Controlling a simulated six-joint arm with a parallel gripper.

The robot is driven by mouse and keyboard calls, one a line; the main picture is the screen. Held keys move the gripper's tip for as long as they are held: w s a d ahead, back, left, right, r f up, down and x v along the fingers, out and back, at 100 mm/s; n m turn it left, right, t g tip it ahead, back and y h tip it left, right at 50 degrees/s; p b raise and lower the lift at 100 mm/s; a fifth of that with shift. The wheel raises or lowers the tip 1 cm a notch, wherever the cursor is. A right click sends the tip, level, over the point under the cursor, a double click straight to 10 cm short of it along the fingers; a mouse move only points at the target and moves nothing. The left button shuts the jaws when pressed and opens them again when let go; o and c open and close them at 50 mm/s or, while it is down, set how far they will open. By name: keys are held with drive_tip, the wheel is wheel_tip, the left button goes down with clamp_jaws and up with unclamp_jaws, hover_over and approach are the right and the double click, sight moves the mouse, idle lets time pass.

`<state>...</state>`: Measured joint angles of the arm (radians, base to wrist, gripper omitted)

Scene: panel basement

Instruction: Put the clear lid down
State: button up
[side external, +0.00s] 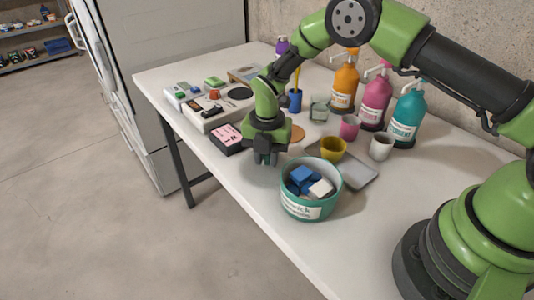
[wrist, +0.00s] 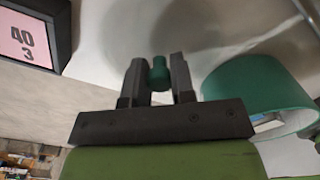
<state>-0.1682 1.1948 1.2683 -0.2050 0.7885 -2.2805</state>
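My gripper (wrist: 159,75) has its two fingers close on both sides of a small green knob (wrist: 160,72). The knob appears to be the handle of the clear lid, pinched between the fingers. The lid's see-through body is hard to make out; only faint curved shading shows beyond the fingers in the wrist view. In the side view my gripper (side external: 265,158) points down, low over the white table, left of and behind the teal tub (side external: 311,208). The tub is uncovered and holds blue and white blocks. Its teal wall also shows at right in the wrist view (wrist: 255,95).
A dark box with a pink label (side external: 228,137) lies just left of my gripper. A grey tray (side external: 362,174), a yellow cup (side external: 333,149) and a white cup (side external: 381,147) stand to the right. Pump bottles (side external: 376,100) line the wall. Table is bare along the front edge.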

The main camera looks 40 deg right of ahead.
drive_tip(key=o, duration=0.4)
drive_tip(key=shift+o, duration=0.2)
drive_tip(key=shift+r, duration=0.1)
drive_tip(key=s+d+r+m+t, duration=0.1)
drive_tip(key=s+r+m, duration=0.15)
drive_tip(key=r, duration=0.85)
drive_tip(key=s+r+m+t, duration=0.1)
drive_tip(key=r+m, duration=0.3)
drive_tip(key=r, duration=0.6)
drive_tip(key=s+d+r+m+t+y, duration=0.1)
drive_tip(key=s+r+m, duration=0.3)
drive_tip(key=s+m, duration=0.6)
drive_tip(key=s+d+r+m+t+y, duration=0.1)
drive_tip(key=s+r+m+t, duration=0.3)
drive_tip(key=s+m, duration=0.7)
drive_tip(key=shift+d+r+m, duration=0.25)
drive_tip(key=shift+d+m, duration=0.2)
drive_tip(key=shift+m, duration=0.8)
